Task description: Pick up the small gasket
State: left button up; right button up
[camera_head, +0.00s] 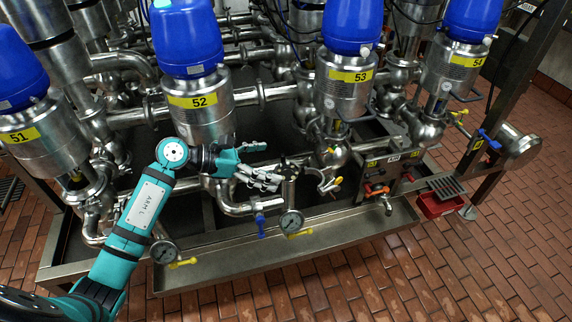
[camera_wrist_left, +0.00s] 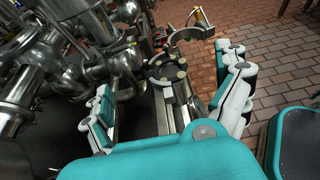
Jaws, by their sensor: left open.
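I cannot pick out the small gasket with certainty. A dark round piece with several tan spots (camera_wrist_left: 167,72) sits on top of an upright steel pipe in the left wrist view, between my finger lines; I cannot tell if the gasket is part of it. An opened steel clamp (camera_wrist_left: 192,34) with a yellow wing handle is just beyond it; the clamp also shows in the head view (camera_head: 328,183). My left gripper (camera_head: 268,168) is open with nothing visible held, close to the pipe top. It shows in the left wrist view (camera_wrist_left: 165,76). My right gripper is not in view.
Blue-capped valves 52 (camera_head: 201,112) and 53 (camera_head: 343,88) stand behind my left arm. A pressure gauge (camera_head: 291,222) and a blue handle (camera_head: 260,226) are below the gripper. A steel drip tray (camera_head: 330,236) runs along the front. A red bin (camera_head: 436,205) is at right.

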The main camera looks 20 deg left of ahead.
aim_at(286, 166)
pick_arm(q)
jog(key=x, duration=0.4)
jog(key=shift+w+d+p, duration=0.15)
jog(key=shift+w+p, duration=0.2)
jog(key=shift+c, duration=0.3)
jog(key=c, duration=0.9)
